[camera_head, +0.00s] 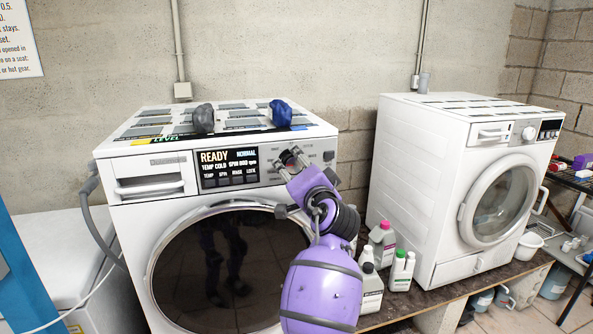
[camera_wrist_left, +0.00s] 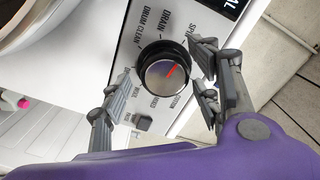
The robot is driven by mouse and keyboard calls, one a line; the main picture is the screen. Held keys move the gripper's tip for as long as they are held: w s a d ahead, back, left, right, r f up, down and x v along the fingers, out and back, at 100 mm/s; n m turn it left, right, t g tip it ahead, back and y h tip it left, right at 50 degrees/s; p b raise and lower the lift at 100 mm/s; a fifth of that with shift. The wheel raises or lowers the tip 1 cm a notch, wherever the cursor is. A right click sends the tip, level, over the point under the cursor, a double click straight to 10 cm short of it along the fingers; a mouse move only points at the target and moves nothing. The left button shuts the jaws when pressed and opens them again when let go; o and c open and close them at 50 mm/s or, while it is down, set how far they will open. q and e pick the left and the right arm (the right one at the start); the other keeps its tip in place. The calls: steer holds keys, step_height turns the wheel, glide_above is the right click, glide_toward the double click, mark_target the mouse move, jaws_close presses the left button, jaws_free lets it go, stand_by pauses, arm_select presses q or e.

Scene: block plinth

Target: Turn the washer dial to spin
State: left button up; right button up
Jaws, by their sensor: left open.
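The washer (camera_head: 150,215) on the left has a control panel with a round dial, mostly hidden behind my left gripper (camera_head: 291,160) in the head view. In the left wrist view the dial (camera_wrist_left: 166,72) is black-rimmed with a silver face and a red mark pointing to the upper right. "SPIN" is printed above and right of the dial, with "DRAIN" and "DRUM CLEAN" further left. My left gripper (camera_wrist_left: 163,80) is open, one finger on each side of the dial; I cannot tell whether they touch it. My right gripper is out of view.
The display (camera_head: 229,167) reads "READY" and "NORMAL". Dark grey (camera_head: 203,118) and blue (camera_head: 281,112) lumps lie on the washer. Bottles (camera_head: 382,242) stand between it and a second washer (camera_head: 413,170). A small button (camera_wrist_left: 143,122) sits near the dial.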

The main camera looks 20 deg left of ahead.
arm_select(q)
steer(key=shift+s+d, duration=0.1)
steer(key=v, duration=1.1)
steer(key=shift+s+d, duration=0.2)
steer(key=shift+s, duration=0.1)
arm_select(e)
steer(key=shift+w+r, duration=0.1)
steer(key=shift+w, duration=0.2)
